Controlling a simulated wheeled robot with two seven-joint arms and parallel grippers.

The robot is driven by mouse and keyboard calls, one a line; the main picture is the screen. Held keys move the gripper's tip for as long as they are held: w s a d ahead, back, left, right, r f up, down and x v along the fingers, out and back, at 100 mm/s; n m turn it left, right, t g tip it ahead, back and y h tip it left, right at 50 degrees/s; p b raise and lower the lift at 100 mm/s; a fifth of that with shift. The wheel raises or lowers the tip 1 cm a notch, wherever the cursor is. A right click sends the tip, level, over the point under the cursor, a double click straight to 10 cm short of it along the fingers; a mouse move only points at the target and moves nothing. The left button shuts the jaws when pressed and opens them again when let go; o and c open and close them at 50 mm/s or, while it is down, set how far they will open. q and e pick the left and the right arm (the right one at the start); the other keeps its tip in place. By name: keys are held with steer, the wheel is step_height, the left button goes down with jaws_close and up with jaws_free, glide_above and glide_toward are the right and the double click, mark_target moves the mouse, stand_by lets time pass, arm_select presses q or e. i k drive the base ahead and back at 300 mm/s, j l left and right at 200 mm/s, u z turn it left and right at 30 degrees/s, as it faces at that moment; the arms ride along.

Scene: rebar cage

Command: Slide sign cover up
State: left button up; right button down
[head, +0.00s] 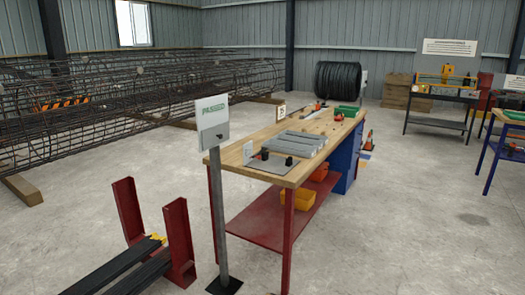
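A sign (211,108) stands on a grey post (218,220) left of the workbench. Its upper part shows green lettering that seems to read "PASSED". A pale cover plate (209,138) sits over the lower part of the sign, with a small dark knob (220,136) on its face. What lies behind the cover is hidden. Neither of my grippers shows in the head view.
A wooden-topped workbench (265,172) with red legs stands right of the post, carrying grey plates and tools. Red uprights (179,240) with black bars (115,270) stand at lower left. A rebar cage (150,85) lies behind.

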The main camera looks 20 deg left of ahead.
mark_target(211, 137)
steer(key=i+j+u, duration=0.15)
steer(key=i+u, duration=0.25)
steer(key=i, duration=0.2)
steer(key=i+u, duration=0.4)
steer(key=i, duration=0.25)
steer(key=i+j, duration=1.1)
steer(key=j, duration=0.35)
steer(key=i+u, duration=0.05)
